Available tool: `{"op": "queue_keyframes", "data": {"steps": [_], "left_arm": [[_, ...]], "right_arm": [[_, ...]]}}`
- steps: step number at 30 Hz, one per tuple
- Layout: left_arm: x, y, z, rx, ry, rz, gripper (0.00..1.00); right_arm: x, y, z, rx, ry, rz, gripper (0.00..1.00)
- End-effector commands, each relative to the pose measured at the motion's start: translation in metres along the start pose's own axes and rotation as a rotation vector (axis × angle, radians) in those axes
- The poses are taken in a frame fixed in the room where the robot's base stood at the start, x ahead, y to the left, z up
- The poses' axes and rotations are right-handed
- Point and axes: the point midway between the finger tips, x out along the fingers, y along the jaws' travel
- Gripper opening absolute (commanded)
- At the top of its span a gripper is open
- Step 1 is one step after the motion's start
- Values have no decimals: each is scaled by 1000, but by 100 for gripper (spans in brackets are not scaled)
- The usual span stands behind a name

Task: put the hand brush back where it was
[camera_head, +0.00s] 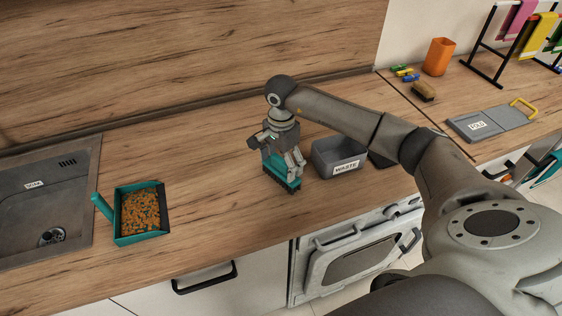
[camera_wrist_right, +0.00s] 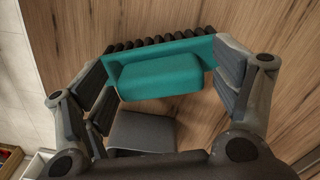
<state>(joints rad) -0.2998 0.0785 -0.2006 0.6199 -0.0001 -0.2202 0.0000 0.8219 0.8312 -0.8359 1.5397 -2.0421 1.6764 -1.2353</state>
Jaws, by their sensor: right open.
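The teal hand brush (camera_head: 279,175) with dark bristles is on the wooden counter, left of the grey waste bin. My right gripper (camera_head: 282,161) is over it from above, with its fingers around the brush's upper part and hiding some of it. In the right wrist view the teal block of the brush (camera_wrist_right: 160,75) lies between the two spread fingers (camera_wrist_right: 160,88). The fingers are open, and I see a gap beside the block. My left gripper is not in view.
A teal dustpan (camera_head: 118,215) holding orange crumbs (camera_head: 141,210) lies by the sink (camera_head: 45,210). The grey bin labelled WASTE (camera_head: 325,150) is close right of my gripper. A brown brush (camera_head: 424,91), orange cup (camera_head: 438,57) and grey folding board (camera_head: 476,126) are farther right. Counter between dustpan and gripper is clear.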

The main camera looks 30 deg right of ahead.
Motion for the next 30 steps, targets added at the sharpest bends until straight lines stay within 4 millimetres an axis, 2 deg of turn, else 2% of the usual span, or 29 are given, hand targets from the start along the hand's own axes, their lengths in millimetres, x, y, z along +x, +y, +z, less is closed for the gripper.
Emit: {"op": "queue_keyframes", "data": {"steps": [2, 5, 12, 18, 24, 30], "left_arm": [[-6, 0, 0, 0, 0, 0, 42], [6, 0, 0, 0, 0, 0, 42], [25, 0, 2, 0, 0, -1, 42], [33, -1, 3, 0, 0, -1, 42], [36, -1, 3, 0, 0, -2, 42], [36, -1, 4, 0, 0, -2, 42]], "right_arm": [[-5, 0, 0, 0, 0, 0, 84], [-17, -2, 0, 0, 0, -6, 84], [-69, -2, 0, 0, 1, -7, 84], [-104, -1, 0, 0, 0, -4, 84], [-120, 0, 0, 1, 0, -1, 84], [-123, 0, 0, 0, -1, 0, 84]]}}
